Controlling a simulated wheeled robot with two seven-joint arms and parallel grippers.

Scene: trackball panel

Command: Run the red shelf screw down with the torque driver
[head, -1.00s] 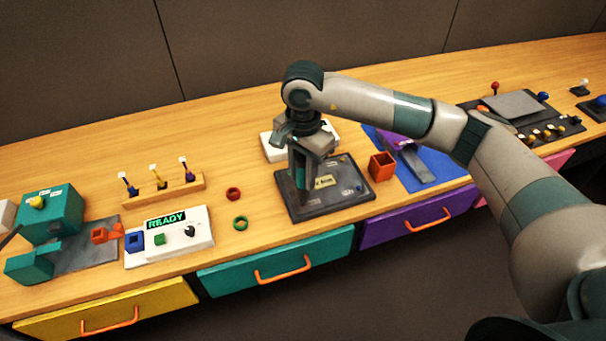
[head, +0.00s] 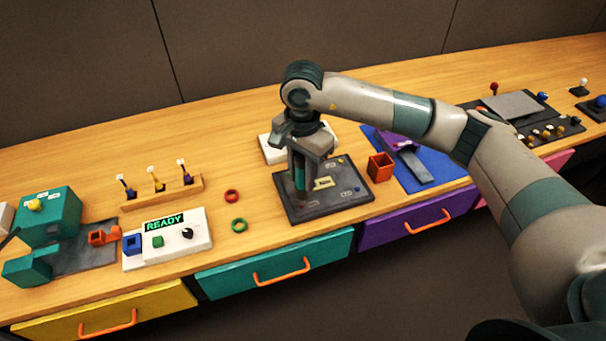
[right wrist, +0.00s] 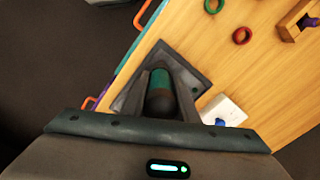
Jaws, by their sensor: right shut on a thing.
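My right gripper (head: 300,172) points down over the dark shelf plate (head: 335,203) in the middle of the bench. In the right wrist view its fingers (right wrist: 160,88) are shut on a teal and black cylinder, the torque driver (right wrist: 160,80). In the head view the driver is mostly hidden between the fingers, and a dark reddish spot shows low between them. I cannot tell whether that spot is the red shelf screw, or whether the driver's tip touches it. The plate carries a pale yellow label and small fittings. My left gripper is not in view.
A white box with a green READY display (head: 166,224) stands left of the plate. A red ring (head: 231,195) and a green ring (head: 239,225) lie between. An orange open box (head: 381,167) stands close on the right. A wooden rack (head: 163,192) is at the back left.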

